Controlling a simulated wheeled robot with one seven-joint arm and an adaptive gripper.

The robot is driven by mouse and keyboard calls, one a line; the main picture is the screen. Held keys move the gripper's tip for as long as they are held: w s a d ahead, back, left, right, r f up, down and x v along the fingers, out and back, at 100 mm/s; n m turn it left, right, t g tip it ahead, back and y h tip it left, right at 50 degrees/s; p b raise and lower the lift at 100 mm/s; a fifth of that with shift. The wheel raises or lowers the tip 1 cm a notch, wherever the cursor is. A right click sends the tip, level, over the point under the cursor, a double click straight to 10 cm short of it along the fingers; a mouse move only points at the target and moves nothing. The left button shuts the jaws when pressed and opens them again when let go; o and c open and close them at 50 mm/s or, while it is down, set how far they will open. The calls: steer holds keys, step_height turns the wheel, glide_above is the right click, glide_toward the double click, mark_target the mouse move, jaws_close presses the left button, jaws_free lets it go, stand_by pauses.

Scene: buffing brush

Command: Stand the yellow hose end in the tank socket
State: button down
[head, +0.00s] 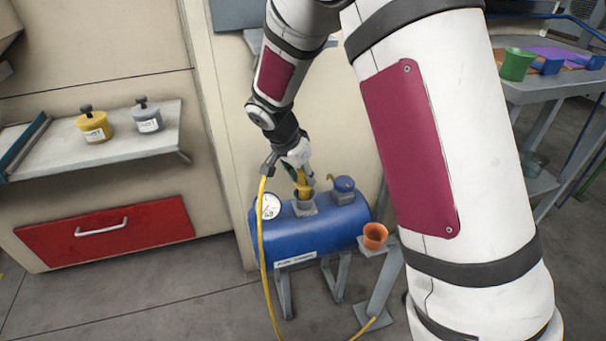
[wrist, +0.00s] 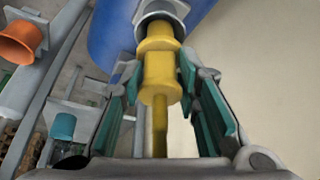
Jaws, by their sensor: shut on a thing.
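The yellow hose end (wrist: 160,72) is held between the green-padded fingers of my gripper (wrist: 157,88) in the wrist view. Its far tip meets the grey tank socket (wrist: 160,12); how deep it sits inside I cannot tell. In the head view my gripper (head: 304,182) is above the blue tank (head: 335,226), shut on the hose end (head: 302,188). The hose end looks roughly upright over the square grey socket (head: 304,208) on the tank's top. The yellow hose (head: 262,240) hangs down left of the tank to the floor.
A round gauge (head: 270,206) and a blue cap (head: 344,186) flank the socket. An orange cup (head: 374,236) stands on a post at the tank's right. A shelf (head: 150,140) with yellow and grey containers and a red drawer (head: 110,232) are at left.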

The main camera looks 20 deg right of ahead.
steer(key=shift+f, duration=0.15)
steer(key=shift+f+b, duration=0.35)
steer(key=shift+b, duration=0.3)
steer(key=shift+f+b, duration=0.3)
steer(key=shift+b, duration=0.05)
steer(key=c, duration=1.1)
jaws_free()
